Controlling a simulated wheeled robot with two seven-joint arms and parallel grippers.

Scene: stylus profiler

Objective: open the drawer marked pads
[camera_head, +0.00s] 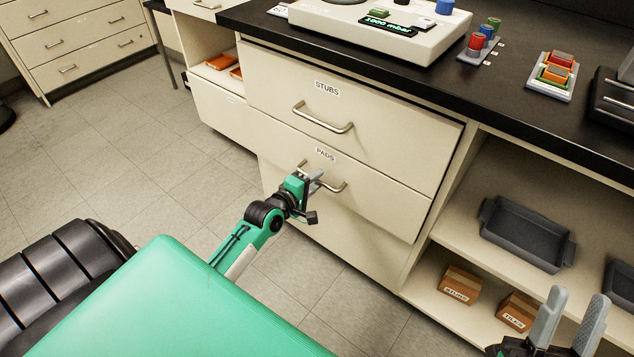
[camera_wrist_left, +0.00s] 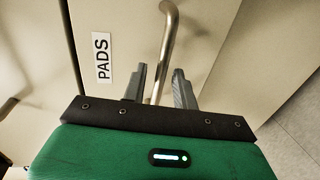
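The pads drawer (camera_head: 375,200) is a cream front with a "PADS" label (camera_head: 325,154) and a metal bar handle (camera_head: 335,187). It sits below the stubs drawer (camera_head: 390,125) and looks about flush with it. My left gripper (camera_head: 314,182) is at the pads handle. In the left wrist view the handle (camera_wrist_left: 168,40) passes between my left gripper's two grey fingers (camera_wrist_left: 160,88), with small gaps on each side; the label (camera_wrist_left: 102,58) is left of them. My right gripper (camera_head: 577,300) is open and empty at the bottom right, in front of the shelves.
A black counter (camera_head: 490,90) above holds a white instrument (camera_head: 400,40) and small coloured parts. Open shelves at the right hold a dark tray (camera_head: 520,235) and brown boxes (camera_head: 461,284). Tiled floor (camera_head: 150,150) is clear left of the drawers.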

